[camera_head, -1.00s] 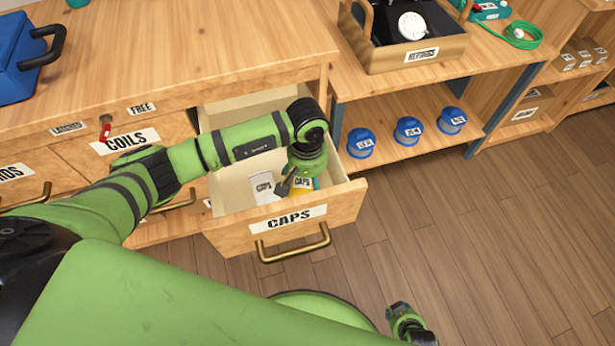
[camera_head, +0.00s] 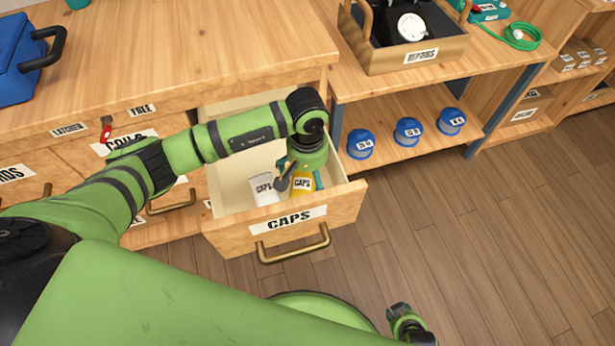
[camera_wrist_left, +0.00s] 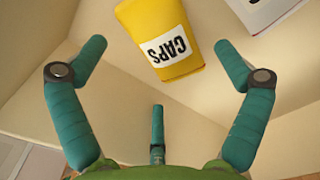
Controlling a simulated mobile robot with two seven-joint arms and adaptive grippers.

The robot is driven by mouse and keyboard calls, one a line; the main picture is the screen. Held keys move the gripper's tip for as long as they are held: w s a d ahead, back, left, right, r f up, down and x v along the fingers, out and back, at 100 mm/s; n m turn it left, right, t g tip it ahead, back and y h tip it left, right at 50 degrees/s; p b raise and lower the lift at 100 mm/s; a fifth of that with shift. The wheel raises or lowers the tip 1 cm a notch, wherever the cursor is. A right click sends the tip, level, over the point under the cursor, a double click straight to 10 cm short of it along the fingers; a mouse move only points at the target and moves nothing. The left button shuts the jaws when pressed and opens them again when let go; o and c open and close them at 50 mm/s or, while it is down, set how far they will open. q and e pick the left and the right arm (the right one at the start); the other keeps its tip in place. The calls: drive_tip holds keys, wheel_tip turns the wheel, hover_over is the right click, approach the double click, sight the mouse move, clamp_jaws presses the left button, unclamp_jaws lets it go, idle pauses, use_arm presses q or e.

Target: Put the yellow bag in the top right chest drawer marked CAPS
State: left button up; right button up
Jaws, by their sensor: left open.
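The chest drawer marked CAPS (camera_head: 342,205) is pulled open. The yellow bag (camera_head: 302,186), with a CAPS label, lies inside it near the front. It also shows in the left wrist view (camera_wrist_left: 150,22), just beyond the spread fingers and apart from them. My left gripper (camera_head: 300,180) is above the bag, inside the drawer's outline, pointing down; its fingers (camera_wrist_left: 158,85) are open and empty. My arm hides part of the drawer's back. My right gripper (camera_head: 405,322) shows only partly, low over the floor, and its fingers are unclear.
A white packet labelled CAPS (camera_head: 263,189) lies beside the bag in the drawer. A red latch (camera_head: 106,130) sits near the FREE and LATCHED labels. A blue box (camera_head: 20,60) stands on the chest top. A wooden tray (camera_head: 420,52) and blue-lidded jars (camera_head: 408,130) are right.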

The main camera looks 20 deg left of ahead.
sight(307, 180)
use_arm(q)
wheel_tip(307, 180, up, 9)
drive_tip(key=shift+r, duration=0.2)
drive_tip(key=shift+r, duration=0.1)
